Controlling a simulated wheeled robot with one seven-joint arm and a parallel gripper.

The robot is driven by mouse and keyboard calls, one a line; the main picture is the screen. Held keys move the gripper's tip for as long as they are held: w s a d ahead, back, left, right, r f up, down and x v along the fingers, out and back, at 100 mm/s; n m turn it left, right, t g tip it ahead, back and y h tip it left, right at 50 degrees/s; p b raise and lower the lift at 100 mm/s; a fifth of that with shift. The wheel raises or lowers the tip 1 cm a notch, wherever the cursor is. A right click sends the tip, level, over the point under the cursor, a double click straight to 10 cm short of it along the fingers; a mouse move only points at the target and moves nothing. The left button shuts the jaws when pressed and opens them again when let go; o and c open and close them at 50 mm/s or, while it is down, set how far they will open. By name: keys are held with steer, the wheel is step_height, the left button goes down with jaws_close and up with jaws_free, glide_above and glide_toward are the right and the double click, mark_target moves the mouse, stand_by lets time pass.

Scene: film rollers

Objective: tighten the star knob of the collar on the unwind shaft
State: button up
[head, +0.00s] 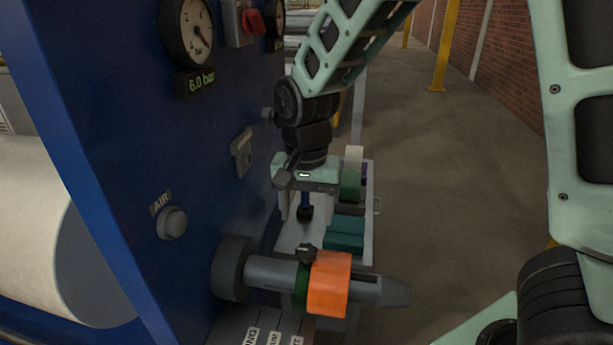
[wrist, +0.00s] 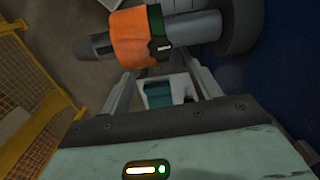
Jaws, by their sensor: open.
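The grey unwind shaft (head: 268,271) sticks out of the blue machine panel. A green collar (head: 301,286) sits around it, with a dark star knob (head: 306,253) on top. An orange core (head: 331,284) is on the shaft beside the collar, toward the tapered tip. My gripper (head: 306,208) is open, pointing down beyond the shaft in the head view, apart from the knob. Its fingertips are hard to make out there. In the wrist view the open fingers (wrist: 165,78) hold nothing; the knob (wrist: 161,46) and collar (wrist: 155,22) appear above them.
A pale cart (head: 368,205) with teal blocks (head: 344,234) and small rolls stands below and behind the gripper. The panel carries a gauge (head: 190,32), an AIR button (head: 172,223) and a grey bracket (head: 242,152). Open floor (head: 440,200) lies to the right.

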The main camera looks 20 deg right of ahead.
step_height(320, 180, up, 8)
steer(key=b, duration=0.1)
steer(key=shift+r, duration=0.25)
stand_by(0.4)
steer(key=s+a+f+n+b, duration=0.3)
steer(key=s+f+n, duration=0.4)
steer(key=s, duration=0.3)
steer(key=s+a+f+n+b, duration=0.3)
steer(key=s+f+n, duration=0.4)
steer(key=s, duration=0.3)
steer(key=shift+f+y+b, duration=0.3)
steer(key=shift+f+b, duration=0.15)
steer(key=shift+b, duration=0.3)
